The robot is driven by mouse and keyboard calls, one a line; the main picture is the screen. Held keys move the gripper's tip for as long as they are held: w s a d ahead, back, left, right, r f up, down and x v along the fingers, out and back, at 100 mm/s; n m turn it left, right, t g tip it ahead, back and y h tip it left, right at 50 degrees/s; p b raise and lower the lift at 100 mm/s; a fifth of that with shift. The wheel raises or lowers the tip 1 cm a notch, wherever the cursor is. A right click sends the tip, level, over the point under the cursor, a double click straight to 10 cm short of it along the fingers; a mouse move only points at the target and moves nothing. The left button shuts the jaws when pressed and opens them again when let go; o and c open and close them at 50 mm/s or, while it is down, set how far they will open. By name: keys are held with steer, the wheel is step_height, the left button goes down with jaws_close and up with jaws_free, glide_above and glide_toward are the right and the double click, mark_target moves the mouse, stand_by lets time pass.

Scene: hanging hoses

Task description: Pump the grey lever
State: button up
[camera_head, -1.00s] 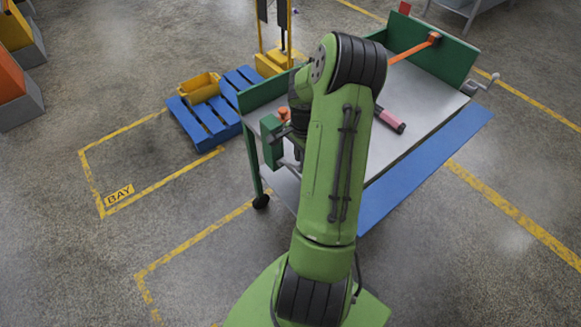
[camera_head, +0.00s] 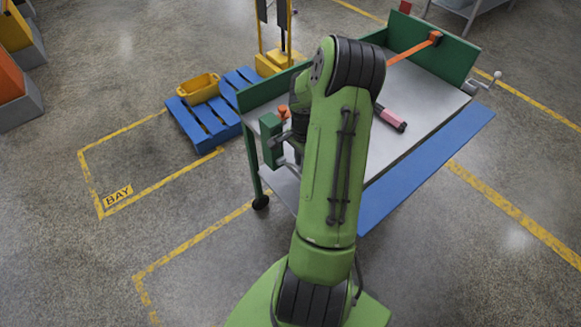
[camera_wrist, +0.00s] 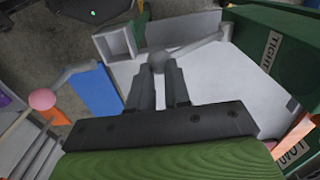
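The grey lever (camera_wrist: 199,46) shows in the wrist view as a rod that slants from a round grey knob (camera_wrist: 158,61) up to the right. My gripper (camera_wrist: 159,70) reaches up from the bottom of that view. Its two dark fingers stand a little apart, with their tips against the knob, and look closed on it. How deep the knob sits between the tips is hard to see. In the head view my arm hides the gripper, and I cannot make out the lever clearly there.
A second lever with a pink ball (camera_wrist: 42,98) stands at the left in the wrist view. The head view shows a grey-topped bench (camera_head: 425,110) with green end boards, a green block (camera_head: 270,139) at its near left, and a blue pallet (camera_head: 208,120) beside it.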

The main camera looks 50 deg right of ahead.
steer(key=shift+s+a+f+b, duration=0.1)
steer(key=shift+s+f+b, duration=0.2)
steer(key=shift+f+b, duration=0.25)
steer(key=shift+s+a+f+b, duration=0.1)
steer(key=shift+s+f+b, duration=0.2)
steer(key=shift+f, duration=0.35)
steer(key=shift+s+f+b, duration=0.2)
steer(key=shift+f+b, duration=0.5)
steer(key=shift+f, duration=0.05)
steer(key=shift+s+f+b, duration=0.15)
steer(key=shift+f+b, duration=0.55)
steer(key=shift+f, duration=0.15)
step_height(320, 180, up, 4)
steer(key=p, duration=0.2)
steer(key=shift+w+f+p, duration=0.1)
steer(key=shift+p, duration=0.3)
steer(key=shift+w+d+r+p, duration=0.1)
steer(key=shift+w+r+p, duration=0.2)
steer(key=shift+r+p, duration=0.3)
steer(key=shift+w+d+r+p, duration=0.1)
steer(key=shift+w+r+p, duration=0.3)
steer(key=shift+r, duration=0.3)
steer(key=shift+w+r+p, duration=0.25)
steer(key=shift+r+p, duration=0.3)
steer(key=shift+r, duration=0.1)
